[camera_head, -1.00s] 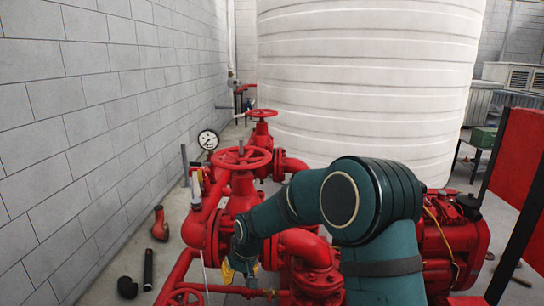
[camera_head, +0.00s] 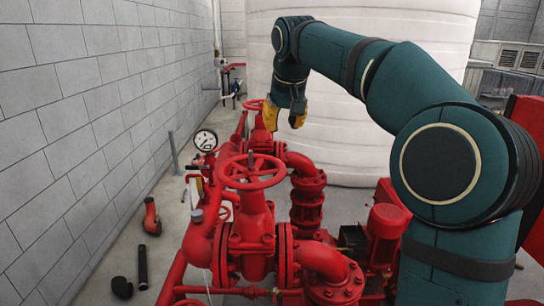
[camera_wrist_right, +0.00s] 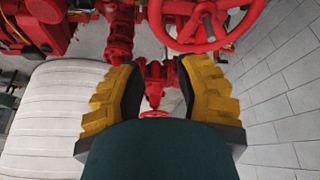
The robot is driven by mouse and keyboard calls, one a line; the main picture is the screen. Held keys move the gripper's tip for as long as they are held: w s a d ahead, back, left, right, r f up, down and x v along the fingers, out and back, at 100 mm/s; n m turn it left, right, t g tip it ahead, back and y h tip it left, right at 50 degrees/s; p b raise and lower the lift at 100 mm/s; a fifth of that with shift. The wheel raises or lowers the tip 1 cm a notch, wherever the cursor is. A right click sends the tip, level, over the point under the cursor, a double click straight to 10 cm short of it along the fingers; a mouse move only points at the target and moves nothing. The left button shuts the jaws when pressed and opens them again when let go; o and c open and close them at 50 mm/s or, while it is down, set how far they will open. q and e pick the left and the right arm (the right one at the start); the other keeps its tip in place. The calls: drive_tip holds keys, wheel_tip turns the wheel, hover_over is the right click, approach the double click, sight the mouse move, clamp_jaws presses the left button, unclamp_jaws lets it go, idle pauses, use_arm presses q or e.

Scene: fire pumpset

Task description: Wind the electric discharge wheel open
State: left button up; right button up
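A red handwheel (camera_head: 250,171) tops the near valve in the head view. A second red handwheel (camera_head: 252,105) stands farther back, partly hidden by my right gripper. The frames do not label which is the electric discharge wheel. My right gripper (camera_head: 285,122), with yellow fingers, is raised at the far wheel; contact cannot be told. In the right wrist view my gripper (camera_wrist_right: 158,72) is open, with nothing held between its fingers. That view shows a large red wheel (camera_wrist_right: 205,28) above the fingers and a small one (camera_wrist_right: 154,114) between them. My left gripper is not visible.
A white ribbed tank (camera_head: 350,140) stands behind the pumpset. A grey block wall (camera_head: 90,120) runs along the left. A pressure gauge (camera_head: 205,140) stands beside the valves. Red pipework and a red motor (camera_head: 387,235) fill the lower middle. Loose fittings (camera_head: 151,217) lie on the floor.

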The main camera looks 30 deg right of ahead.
sight(278, 162)
drive_tip(key=b+x, duration=0.1)
drive_tip(key=x, duration=1.2)
drive_tip(key=shift+s+f, duration=0.15)
drive_tip(key=shift+s, duration=0.05)
clamp_jaws()
drive_tip(key=shift+s, duration=0.1)
